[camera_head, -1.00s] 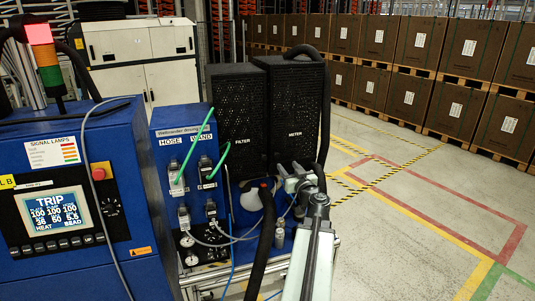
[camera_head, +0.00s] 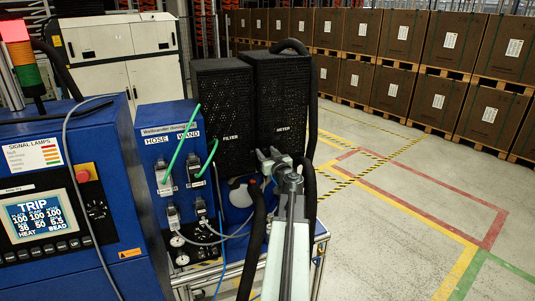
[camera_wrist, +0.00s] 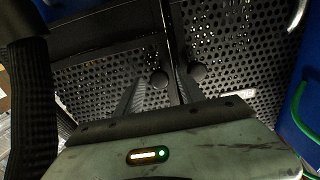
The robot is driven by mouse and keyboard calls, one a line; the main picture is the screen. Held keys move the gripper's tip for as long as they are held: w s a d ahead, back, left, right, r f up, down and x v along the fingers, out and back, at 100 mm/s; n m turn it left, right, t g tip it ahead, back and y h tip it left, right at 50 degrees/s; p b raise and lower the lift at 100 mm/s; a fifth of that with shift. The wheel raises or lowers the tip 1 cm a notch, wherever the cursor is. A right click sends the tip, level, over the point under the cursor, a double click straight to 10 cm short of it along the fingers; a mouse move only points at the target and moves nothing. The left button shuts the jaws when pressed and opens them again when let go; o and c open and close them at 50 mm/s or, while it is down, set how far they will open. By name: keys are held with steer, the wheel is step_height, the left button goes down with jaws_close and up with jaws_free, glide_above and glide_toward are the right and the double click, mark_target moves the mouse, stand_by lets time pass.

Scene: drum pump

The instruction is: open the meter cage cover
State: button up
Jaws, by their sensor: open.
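The meter cage (camera_head: 284,98) is a black perforated box marked METER, on the blue unit to the right of the filter cage (camera_head: 222,115). Its front cover looks shut. My gripper (camera_head: 268,160) is just in front of the lower part of the meter cage in the head view. In the wrist view my gripper (camera_wrist: 157,80) is open, its two dark fingers pointing at the perforated faces. A round black knob (camera_wrist: 159,78) shows between the fingers. A second knob (camera_wrist: 197,71) is just right of them. Whether the fingers touch anything cannot be told.
A thick black hose (camera_head: 311,140) runs down the meter cage's right side; in the wrist view a ribbed black hose (camera_wrist: 30,95) is at left. A control cabinet (camera_head: 60,225) is at far left. Open floor (camera_head: 400,220) lies right.

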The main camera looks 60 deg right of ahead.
jaws_close()
steer(key=shift+s, duration=0.1)
stand_by(1.2)
